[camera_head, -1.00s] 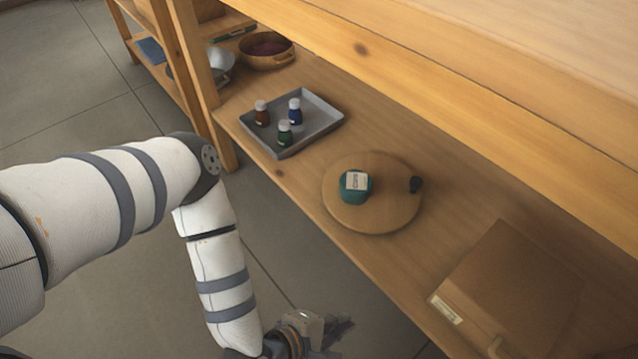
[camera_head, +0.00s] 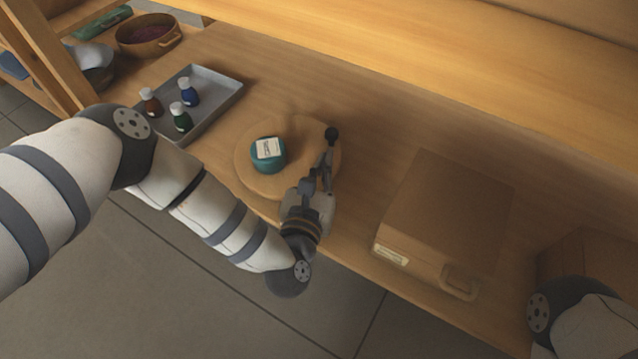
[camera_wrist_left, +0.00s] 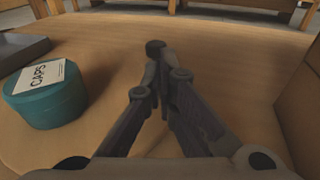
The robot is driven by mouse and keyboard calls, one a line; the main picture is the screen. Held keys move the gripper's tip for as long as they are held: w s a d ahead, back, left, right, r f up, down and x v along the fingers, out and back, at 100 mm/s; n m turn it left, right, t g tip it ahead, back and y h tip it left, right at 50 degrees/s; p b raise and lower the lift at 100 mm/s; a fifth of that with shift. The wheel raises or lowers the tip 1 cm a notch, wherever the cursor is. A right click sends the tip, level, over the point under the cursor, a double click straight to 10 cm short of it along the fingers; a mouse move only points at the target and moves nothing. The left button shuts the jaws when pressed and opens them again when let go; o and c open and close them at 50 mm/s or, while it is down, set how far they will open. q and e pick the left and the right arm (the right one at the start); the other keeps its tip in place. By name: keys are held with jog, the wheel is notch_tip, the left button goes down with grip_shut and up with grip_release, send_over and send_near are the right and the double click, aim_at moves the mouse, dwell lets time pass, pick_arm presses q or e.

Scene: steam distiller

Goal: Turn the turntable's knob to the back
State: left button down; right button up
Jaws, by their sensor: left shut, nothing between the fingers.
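The round wooden turntable (camera_head: 300,137) lies on the lower shelf, with a teal jar labelled CAPS (camera_head: 268,158) on it. The jar also shows at the left of the left wrist view (camera_wrist_left: 50,100). The dark knob (camera_head: 331,134) stands at the turntable's right edge in the head view. In the left wrist view the knob (camera_wrist_left: 155,46) is just beyond my fingertips. My left gripper (camera_head: 326,158) is shut and empty, reaching over the turntable's right part on the near side of the knob. I cannot tell whether it touches the knob. My right gripper is out of view.
A grey tray (camera_head: 222,108) with three small bottles is left of the turntable. A brown box with a handle (camera_head: 450,210) stands to the right. The upper shelf board (camera_head: 420,65) overhangs behind. A pot (camera_head: 148,35) sits far left.

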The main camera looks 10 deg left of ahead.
aim_at(331, 137)
pick_arm(q)
jog(key=w, duration=0.1)
jog(key=w+b, duration=0.1)
jog(key=w, duration=0.2)
jog(key=shift+w+f, duration=0.1)
jog(key=shift+f, duration=0.25)
jog(key=shift+w, duration=0.4)
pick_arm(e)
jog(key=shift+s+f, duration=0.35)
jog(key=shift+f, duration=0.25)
pick_arm(q)
jog(key=shift+r, duration=0.1)
jog(key=w+n+y+b, duration=0.1)
jog(key=n+y+b, duration=0.1)
jog(key=y, duration=0.1)
jog(key=shift+w+f, duration=0.25)
jog(key=shift+w, duration=0.1)
jog(key=shift+w+a+r+n+g+y, duration=0.15)
jog(key=shift+w+n+g+y, duration=0.2)
jog(key=shift+n+y, duration=0.3)
jog(key=shift+r, duration=0.1)
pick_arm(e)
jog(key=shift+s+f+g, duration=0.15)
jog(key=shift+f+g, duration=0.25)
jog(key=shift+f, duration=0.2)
